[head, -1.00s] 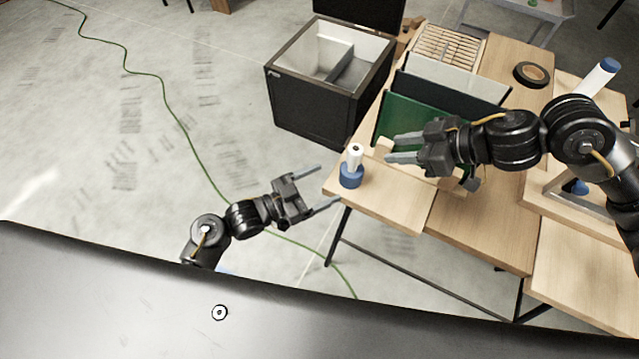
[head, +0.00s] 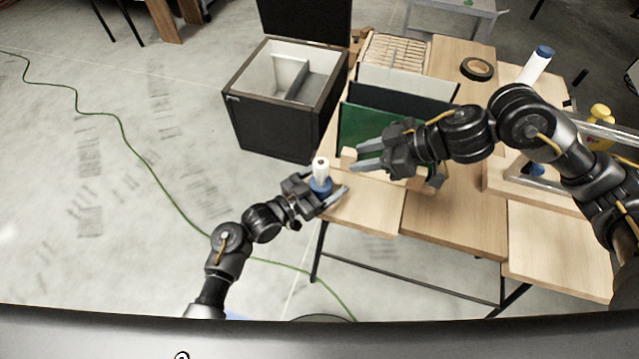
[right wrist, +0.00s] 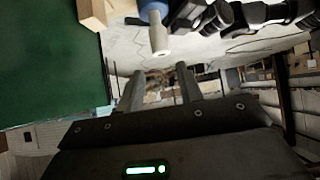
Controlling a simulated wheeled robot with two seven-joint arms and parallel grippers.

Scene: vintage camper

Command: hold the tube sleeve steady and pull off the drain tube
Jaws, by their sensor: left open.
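The blue tube sleeve (head: 321,187) stands upright at the table's near left corner, with the white drain tube (head: 320,168) rising from its top. My left gripper (head: 331,186) is open at the sleeve, its fingers on either side; whether they touch is unclear, and the far finger is partly hidden. My right gripper (head: 366,156) is open and empty, to the right of the tube and above the table. In the right wrist view, the drain tube (right wrist: 160,40) and the sleeve (right wrist: 153,9) show beyond its parted fingers, clear of them.
A green panel (head: 362,127) stands in a wooden rack behind my right gripper. An open black cooler box (head: 270,115) is at the back left. Black tape (head: 477,69) and another white tube with a blue cap (head: 535,66) are further right. The near tabletop is clear.

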